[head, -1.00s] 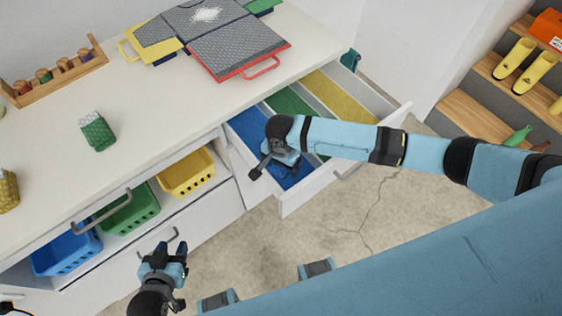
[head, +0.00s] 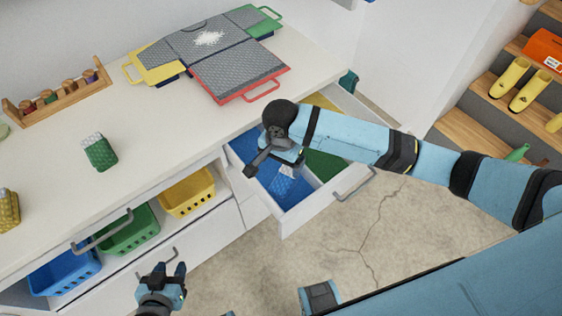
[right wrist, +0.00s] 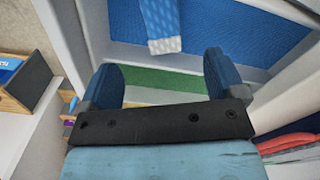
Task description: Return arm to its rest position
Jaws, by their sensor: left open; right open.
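My right arm (head: 345,138) reaches in from the right over the open drawer (head: 320,200). Its gripper (head: 262,163) is above the drawer's blue compartment; the right wrist view also shows this gripper (right wrist: 162,75) with its fingers apart and nothing between them. A blue patterned item with a white end (head: 284,182) lies in the blue compartment, and it also shows in the right wrist view (right wrist: 160,22) just beyond the fingers. My left gripper (head: 165,272) is open and empty at the lower left, in front of the cabinet.
On the counter (head: 150,115) are a green patterned item (head: 99,153), a yellow one (head: 8,212), a wooden rack (head: 58,96) and grey boards with coloured edges (head: 235,75). Blue, green and yellow baskets (head: 187,194) sit on the shelf below. Wooden steps (head: 475,125) stand at the right.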

